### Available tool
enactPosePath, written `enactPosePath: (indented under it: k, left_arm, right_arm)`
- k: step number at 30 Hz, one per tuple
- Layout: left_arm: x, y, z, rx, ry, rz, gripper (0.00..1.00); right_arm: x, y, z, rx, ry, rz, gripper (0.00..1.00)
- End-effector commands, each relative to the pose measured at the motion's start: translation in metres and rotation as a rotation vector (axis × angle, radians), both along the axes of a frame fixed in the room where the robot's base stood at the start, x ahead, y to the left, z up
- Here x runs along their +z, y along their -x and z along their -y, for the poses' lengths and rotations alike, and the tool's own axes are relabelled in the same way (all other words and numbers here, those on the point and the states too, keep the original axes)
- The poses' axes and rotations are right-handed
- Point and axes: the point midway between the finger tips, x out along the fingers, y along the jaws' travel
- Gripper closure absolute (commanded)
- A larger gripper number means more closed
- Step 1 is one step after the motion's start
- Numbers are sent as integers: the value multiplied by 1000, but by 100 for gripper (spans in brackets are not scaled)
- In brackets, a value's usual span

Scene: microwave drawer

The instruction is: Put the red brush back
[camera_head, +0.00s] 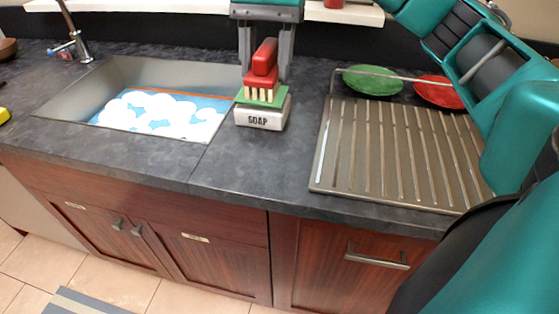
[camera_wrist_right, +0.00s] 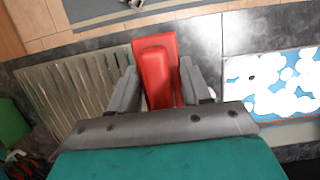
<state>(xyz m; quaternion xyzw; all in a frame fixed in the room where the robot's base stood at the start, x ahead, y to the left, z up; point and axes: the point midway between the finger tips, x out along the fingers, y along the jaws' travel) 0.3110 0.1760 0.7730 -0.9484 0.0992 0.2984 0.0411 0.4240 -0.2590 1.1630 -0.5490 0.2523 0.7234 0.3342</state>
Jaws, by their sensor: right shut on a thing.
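The red brush (camera_head: 263,58), with cream bristles facing down, is between the fingers of my right gripper (camera_head: 264,74) in the head view. Its bristles are over a green pad on a white block marked SOAP (camera_head: 259,118); I cannot tell whether they touch it. In the right wrist view the brush (camera_wrist_right: 155,75) lies between the two grey fingers of the gripper (camera_wrist_right: 158,70), which is shut on it. The block is mostly hidden there. My left gripper is not in view.
A sink (camera_head: 75,96) with a blue and white cloud-patterned surface lies left of the block. A ribbed metal drying rack (camera_head: 400,150) lies right, with a green plate (camera_head: 372,80) and a red plate (camera_head: 440,92) behind. A faucet (camera_head: 72,42) stands far left. Counter in front is clear.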

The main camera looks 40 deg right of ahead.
Motion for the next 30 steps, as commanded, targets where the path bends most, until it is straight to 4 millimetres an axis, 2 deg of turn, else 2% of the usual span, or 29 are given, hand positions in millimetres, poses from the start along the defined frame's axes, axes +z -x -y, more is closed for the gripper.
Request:
enactPosePath:
  k: [11,18,26,30]
  left_arm:
    - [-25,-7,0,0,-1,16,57]
    - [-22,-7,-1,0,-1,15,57]
    - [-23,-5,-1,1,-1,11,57]
    - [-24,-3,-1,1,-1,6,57]
  right_arm:
    - [-90,1,-1,2,-2,-9,77]
    - [-139,1,0,0,2,-5,77]
    - [-160,1,0,0,1,-3,77]
    - [-180,1,0,-1,1,-5,77]
